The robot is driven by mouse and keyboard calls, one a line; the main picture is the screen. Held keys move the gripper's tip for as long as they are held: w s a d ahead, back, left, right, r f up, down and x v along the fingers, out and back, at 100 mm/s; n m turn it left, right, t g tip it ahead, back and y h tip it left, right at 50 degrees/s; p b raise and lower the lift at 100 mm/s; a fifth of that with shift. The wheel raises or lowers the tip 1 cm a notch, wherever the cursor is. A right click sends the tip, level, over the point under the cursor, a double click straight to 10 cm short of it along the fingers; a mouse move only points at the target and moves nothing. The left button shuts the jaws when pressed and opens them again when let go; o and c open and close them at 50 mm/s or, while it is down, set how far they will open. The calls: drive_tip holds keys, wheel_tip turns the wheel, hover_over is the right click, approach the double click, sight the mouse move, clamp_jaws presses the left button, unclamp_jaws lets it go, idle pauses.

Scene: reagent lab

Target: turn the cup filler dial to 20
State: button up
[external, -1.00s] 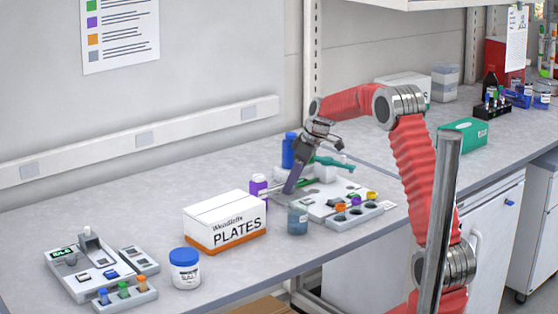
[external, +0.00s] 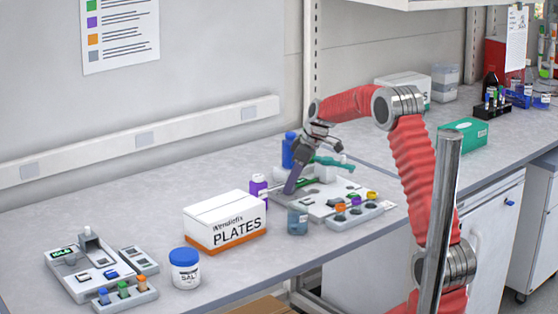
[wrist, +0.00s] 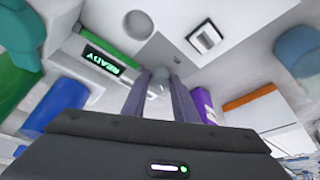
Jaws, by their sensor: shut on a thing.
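In the wrist view, my gripper (wrist: 160,88) has its two grey fingers closed around a small grey dial (wrist: 158,76) on a pale panel. The dial's markings are too small to read. In the external view, my gripper (external: 289,190) points down at the left end of the grey device (external: 318,210) on the bench, and its fingers hide the dial there.
A PLATES box (external: 225,222) stands left of the device, with a purple bottle (external: 258,188) behind it. A blue-grey jar (external: 298,222) stands in front of the device. A rack of coloured vials (external: 360,214) is at its right. A second device (external: 95,270) and a salt jar (external: 185,270) are further left.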

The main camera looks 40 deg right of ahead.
drive_tip(key=shift+m, duration=0.4)
drive_tip(key=shift+a+m+t+h, duration=0.15)
drive_tip(key=shift+m+t+h, duration=0.35)
drive_tip(key=shift+m, duration=1.1)
drive_tip(key=m+h, duration=0.1)
drive_tip(key=m, duration=0.2)
drive_tip(key=shift+a+m+h, duration=0.1)
drive_tip(key=shift+m+h, duration=0.3)
drive_tip(key=m, duration=0.2)
drive_tip(key=m+h, duration=0.1)
drive_tip(key=m, duration=0.1)
drive_tip(key=shift+a+h, duration=0.15)
drive_tip(key=shift+h, duration=0.15)
drive_tip(key=shift+a+m+g+h, duration=0.1)
drive_tip(key=shift+m+g+h, duration=0.55)
drive_tip(key=shift+m, duration=1.35)
drive_tip(key=shift+w, duration=0.1)
drive_tip(key=o, duration=1.1)
drive_tip(key=shift+c, duration=0.2)
drive_tip(key=shift+r, duration=0.1)
